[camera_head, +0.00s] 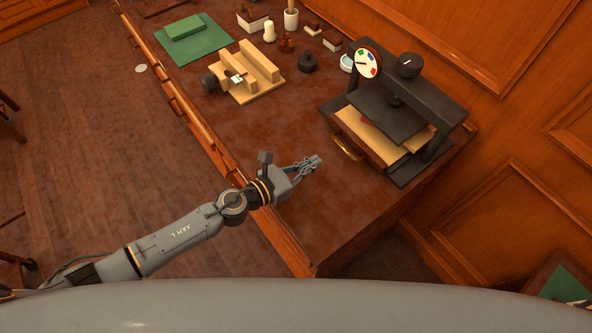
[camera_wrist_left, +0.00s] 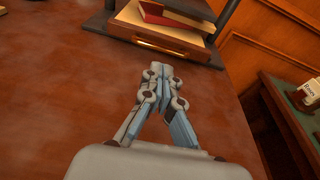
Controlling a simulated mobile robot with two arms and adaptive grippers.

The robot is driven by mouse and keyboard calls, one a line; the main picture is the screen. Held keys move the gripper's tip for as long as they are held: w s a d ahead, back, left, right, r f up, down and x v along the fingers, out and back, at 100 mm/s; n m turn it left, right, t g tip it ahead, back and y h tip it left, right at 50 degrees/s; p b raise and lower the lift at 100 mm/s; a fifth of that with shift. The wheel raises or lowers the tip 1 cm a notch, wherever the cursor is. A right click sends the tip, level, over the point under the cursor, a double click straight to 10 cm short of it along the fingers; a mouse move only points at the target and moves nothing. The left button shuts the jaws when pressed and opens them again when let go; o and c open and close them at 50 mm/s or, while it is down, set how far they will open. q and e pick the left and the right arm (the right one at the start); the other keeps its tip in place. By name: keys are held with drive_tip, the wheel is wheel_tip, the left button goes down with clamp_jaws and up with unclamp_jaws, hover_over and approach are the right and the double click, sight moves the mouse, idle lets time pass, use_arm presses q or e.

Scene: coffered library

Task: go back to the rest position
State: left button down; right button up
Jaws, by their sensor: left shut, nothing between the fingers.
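My left gripper (camera_head: 312,163) is shut and empty, held over the near part of the brown tabletop (camera_head: 240,130). In the left wrist view its fingertips (camera_wrist_left: 157,72) meet and point toward the black press. The black press (camera_head: 400,110) stands on the table to the right of the gripper, apart from it. The press has a round dial with coloured marks and a wooden drawer front with a brass handle. In the left wrist view a red book (camera_wrist_left: 165,14) shows in the press. My right gripper is not in view.
A wooden jig (camera_head: 247,75), a green block (camera_head: 185,27) on a green mat, and several small tools stand farther back on the table. A raised wooden rail (camera_head: 180,97) runs along the table's left edge. A panelled wall lies at right. Open floor (camera_head: 90,140) lies at left.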

use_arm(q)
drive_tip(key=shift+v, duration=1.9)
